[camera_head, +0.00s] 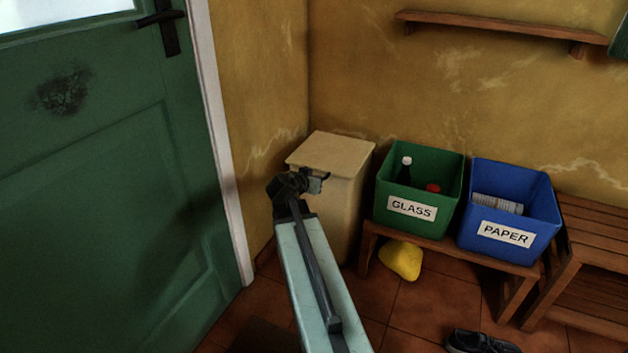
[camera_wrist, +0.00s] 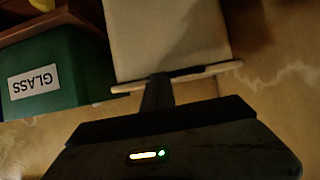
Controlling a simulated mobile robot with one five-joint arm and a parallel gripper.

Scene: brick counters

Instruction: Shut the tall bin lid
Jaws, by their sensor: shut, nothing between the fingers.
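The tall bin (camera_head: 350,205) is beige and stands in the corner beside the door frame. Its flat lid (camera_head: 328,150) lies across the top and looks level, with no visible gap. In the wrist view, the bin body (camera_wrist: 165,38) is at the top and the lid (camera_wrist: 214,70) shows edge-on as a thin pale strip. My gripper (camera_head: 318,181) is shut and empty at the lid's front edge. In the wrist view, its dark fingers (camera_wrist: 160,88) overlap the lid's edge; I cannot tell whether they touch it. The gripper and arm hide part of the bin's front.
A green glass crate (camera_head: 445,170) and a blue paper crate (camera_head: 545,205) stand on a low wooden bench (camera_head: 452,250) right of the bin. A yellow object (camera_head: 401,260) and a dark shoe (camera_head: 480,342) lie on the floor. A green door (camera_head: 90,210) is at left.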

